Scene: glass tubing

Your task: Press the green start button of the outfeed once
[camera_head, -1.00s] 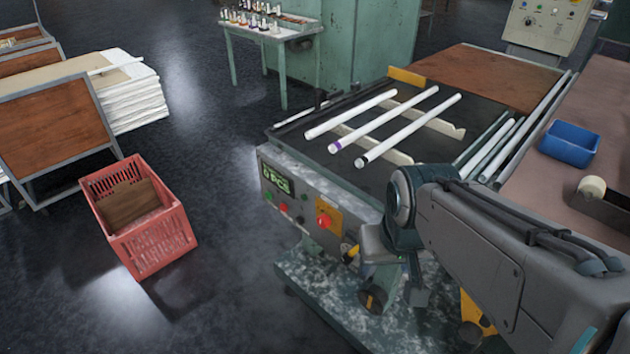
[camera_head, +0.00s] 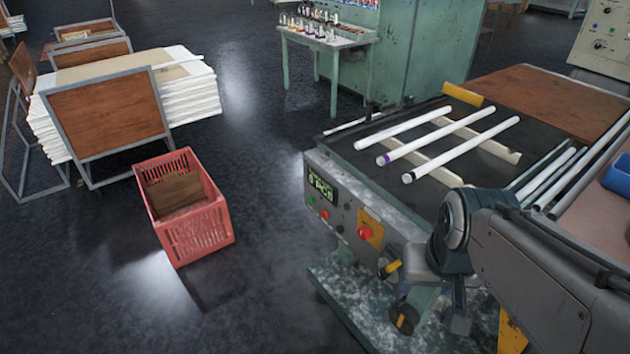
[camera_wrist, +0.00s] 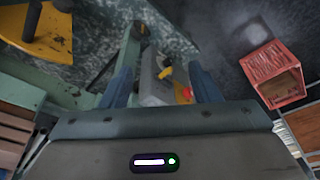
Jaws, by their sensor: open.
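The outfeed's front panel (camera_head: 345,222) shows in the head view with a lit green display. A small green button (camera_head: 311,200) sits at its left, below the display, with a red button (camera_head: 325,214) just right of it. A larger red knob (camera_head: 365,233) stands on a yellow plate. My gripper (camera_wrist: 160,78) is open and empty in the wrist view, its two fingers wide apart. A grey box with a yellow handle shows between the fingers, and a red knob (camera_wrist: 187,93) beside the right finger. The green button cannot be made out in the wrist view. My wrist is right of the panel.
White tubes (camera_head: 450,140) lie across rails on the outfeed's top. A red crate (camera_head: 195,235) stands on the floor to the left, with open floor between it and the outfeed. A blue bin (camera_head: 620,178) is at the right edge.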

